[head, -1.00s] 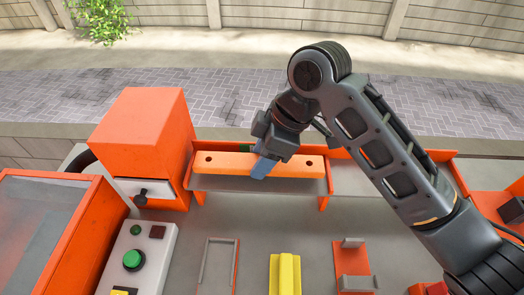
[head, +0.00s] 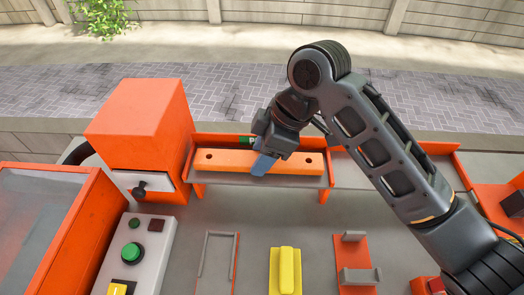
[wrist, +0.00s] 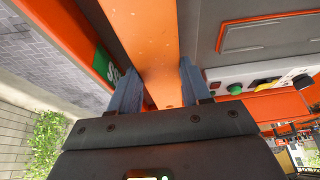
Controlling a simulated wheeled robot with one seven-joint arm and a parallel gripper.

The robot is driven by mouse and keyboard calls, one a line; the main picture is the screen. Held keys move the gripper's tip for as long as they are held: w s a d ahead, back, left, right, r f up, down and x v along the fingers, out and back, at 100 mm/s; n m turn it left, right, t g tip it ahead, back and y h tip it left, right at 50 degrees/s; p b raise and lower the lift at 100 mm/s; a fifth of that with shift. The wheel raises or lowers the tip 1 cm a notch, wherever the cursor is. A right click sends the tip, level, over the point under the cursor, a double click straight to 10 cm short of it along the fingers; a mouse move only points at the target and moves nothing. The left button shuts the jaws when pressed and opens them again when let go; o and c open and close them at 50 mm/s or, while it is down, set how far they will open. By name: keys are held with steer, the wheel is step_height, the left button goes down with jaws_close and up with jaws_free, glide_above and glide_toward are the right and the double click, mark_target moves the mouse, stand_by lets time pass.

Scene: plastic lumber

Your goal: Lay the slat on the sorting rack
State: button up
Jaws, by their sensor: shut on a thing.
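The slat is a long orange bar (head: 300,162) with a dark hole near each end. It lies lengthwise on or just above the grey shelf of the sorting rack (head: 222,181), which has an orange back and legs; whether it touches the shelf is unclear. My gripper (head: 264,164) is over the slat's middle, its blue fingers shut on it. In the wrist view the slat (wrist: 148,45) runs between the two blue fingers of my gripper (wrist: 158,88). My gripper hides part of the slat in the head view.
An orange box with a drawer (head: 141,135) stands left of the rack. In front are a control panel with a green button (head: 131,252), a yellow block (head: 286,271) and an orange fixture (head: 353,262). A green sign (wrist: 105,66) is on the rack's back.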

steer(key=shift+f, duration=0.35)
steer(key=o, duration=1.3)
steer(key=shift+r, duration=0.1)
steer(key=shift+b+v, duration=0.6)
steer(key=shift+v, duration=3.25)
